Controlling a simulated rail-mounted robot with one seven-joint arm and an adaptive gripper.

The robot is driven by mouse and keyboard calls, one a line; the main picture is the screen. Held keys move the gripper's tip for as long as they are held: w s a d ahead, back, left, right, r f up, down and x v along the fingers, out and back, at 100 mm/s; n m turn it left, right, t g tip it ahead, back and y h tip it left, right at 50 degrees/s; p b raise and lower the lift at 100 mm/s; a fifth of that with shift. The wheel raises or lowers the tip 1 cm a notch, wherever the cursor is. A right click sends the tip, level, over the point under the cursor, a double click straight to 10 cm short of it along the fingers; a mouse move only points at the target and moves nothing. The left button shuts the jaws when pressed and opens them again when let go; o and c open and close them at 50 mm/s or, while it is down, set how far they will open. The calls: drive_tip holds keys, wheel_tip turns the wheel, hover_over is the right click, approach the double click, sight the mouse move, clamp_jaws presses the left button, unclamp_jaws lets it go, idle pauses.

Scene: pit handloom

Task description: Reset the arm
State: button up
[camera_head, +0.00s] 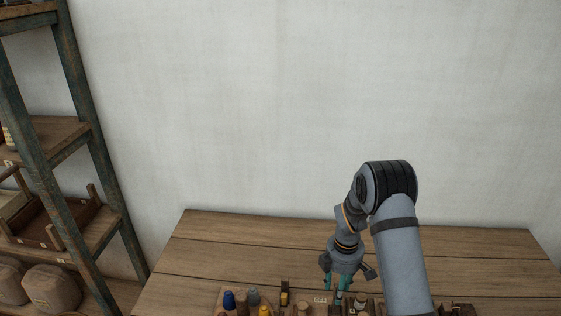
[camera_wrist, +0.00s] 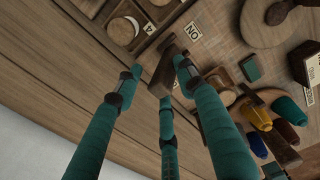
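My gripper (camera_head: 335,284) hangs from my arm over the back part of the wooden table, with its teal fingers pointing down. In the wrist view, its three teal fingers (camera_wrist: 160,84) are spread apart. A brown wooden piece (camera_wrist: 165,68) shows between and beyond the fingertips. I see no finger clearly closed on it, and I cannot tell its distance from them.
The wooden table (camera_head: 230,250) carries small items along its front, including a blue cone (camera_head: 229,299) and a yellow cone (camera_wrist: 256,115). Wooden trays (camera_wrist: 122,30) lie near my fingers. A loaded shelf (camera_head: 60,140) stands left. The table's back left is bare.

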wheel_tip(320, 180, up, 5)
drive_tip(key=p, duration=0.2)
drive_tip(key=shift+s+f+p, duration=0.15)
drive_tip(key=shift+p, duration=0.25)
drive_tip(key=shift+s+a+r, duration=0.1)
drive_tip(key=shift+s+r, duration=0.15)
drive_tip(key=shift+r, duration=0.1)
drive_tip(key=shift+s, duration=0.1)
